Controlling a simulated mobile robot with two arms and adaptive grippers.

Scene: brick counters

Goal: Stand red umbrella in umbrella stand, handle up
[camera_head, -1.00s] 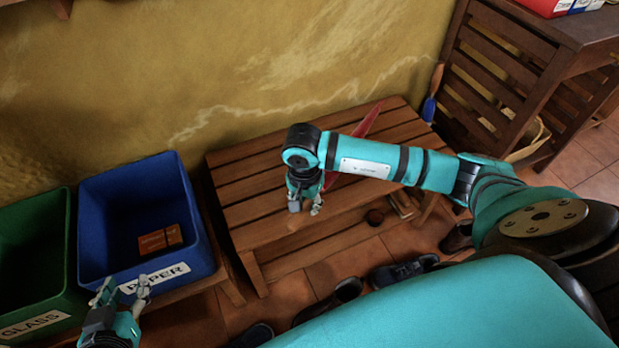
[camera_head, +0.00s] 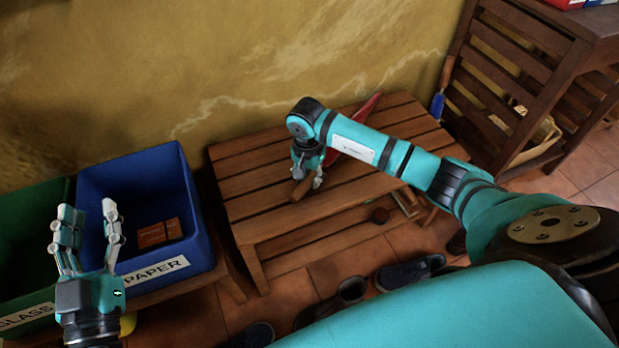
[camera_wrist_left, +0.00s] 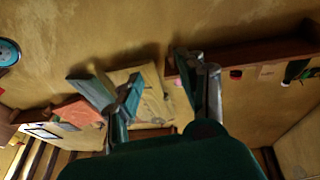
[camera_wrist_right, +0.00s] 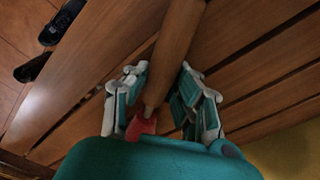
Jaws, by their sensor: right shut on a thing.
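The red umbrella (camera_head: 360,118) lies slanted over the slatted wooden bench, its red canopy pointing toward the back wall. Its brown wooden handle (camera_head: 299,189) sticks out at the near side of my right gripper (camera_head: 308,182). In the right wrist view, my right gripper (camera_wrist_right: 163,98) is shut on the umbrella where the handle (camera_wrist_right: 178,45) meets the red part (camera_wrist_right: 141,126). Whether the umbrella still touches the bench cannot be told. My left gripper (camera_head: 88,220) is open and empty, raised before the bins. I see no umbrella stand in any view.
The bench (camera_head: 245,172) stands against the wall. A blue PAPER bin (camera_head: 190,215) holding a brown block and a green GLASS bin (camera_head: 25,280) stand left. Shoes (camera_head: 408,272) lie on the floor before the bench. A slatted wooden cabinet (camera_head: 510,75) stands right.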

